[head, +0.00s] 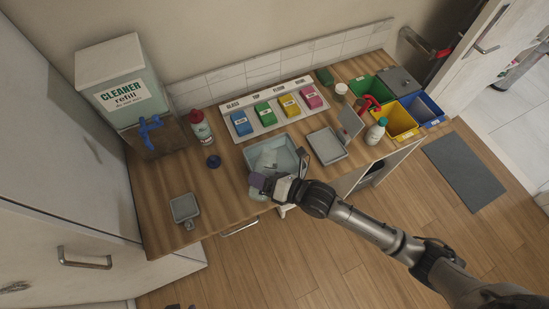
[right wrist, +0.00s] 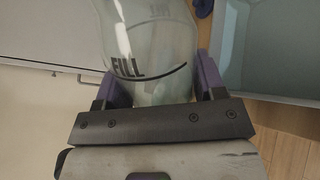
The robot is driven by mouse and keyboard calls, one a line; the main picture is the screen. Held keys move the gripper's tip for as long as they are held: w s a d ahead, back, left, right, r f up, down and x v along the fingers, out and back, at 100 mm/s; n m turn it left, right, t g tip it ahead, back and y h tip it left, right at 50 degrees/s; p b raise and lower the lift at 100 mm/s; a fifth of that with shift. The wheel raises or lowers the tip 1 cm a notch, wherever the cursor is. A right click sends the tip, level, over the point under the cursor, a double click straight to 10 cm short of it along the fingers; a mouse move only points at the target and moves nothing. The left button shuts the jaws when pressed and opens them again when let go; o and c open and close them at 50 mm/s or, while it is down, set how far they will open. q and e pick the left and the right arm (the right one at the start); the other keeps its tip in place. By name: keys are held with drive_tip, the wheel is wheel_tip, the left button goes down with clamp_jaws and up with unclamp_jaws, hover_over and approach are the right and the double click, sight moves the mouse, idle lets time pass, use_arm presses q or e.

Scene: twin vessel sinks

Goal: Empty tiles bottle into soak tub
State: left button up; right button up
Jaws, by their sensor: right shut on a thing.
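My right gripper (head: 268,184) is at the front edge of the soak tub (head: 289,143), a pale blue-grey open basin on the counter. It is shut on a clear, pale green bottle (right wrist: 150,45), which stands between the purple fingers in the right wrist view. The bottle has a fill line and the word FILL; no tiles label is readable. The tub also shows in the right wrist view (right wrist: 262,50), to the right of the bottle. In the head view the gripper hides part of the bottle, and I cannot tell whether liquid is flowing. My left gripper is out of view.
Coloured blocks sit on a labelled rack (head: 238,136) behind the tub. A grey tray (head: 328,147) and coloured bins (head: 397,120) are right.

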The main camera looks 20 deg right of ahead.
drive_tip(key=shift+f, duration=0.2)
drive_tip(key=shift+m, duration=0.4)
drive_tip(key=shift+s+a+f+m+g+y, duration=0.1)
drive_tip(key=shift+s+a+m+g+y, duration=0.05)
drive_tip(key=shift+m+g+y, duration=0.2)
idle(0.4)
drive_tip(key=shift+r+m+p, duration=0.4)
drive_tip(key=shift+m+p, duration=0.05)
drive_tip(key=shift+p, duration=0.05)
drive_tip(key=shift+r+m+g+p, duration=0.25)
drive_tip(key=shift+r+m+p, duration=0.05)
drive_tip(key=shift+p, duration=0.15)
drive_tip(key=shift+f, duration=0.15)
idle(0.3)
drive_tip(key=shift+d+m+b, duration=0.2)
drive_tip(key=shift+m+b, duration=0.2)
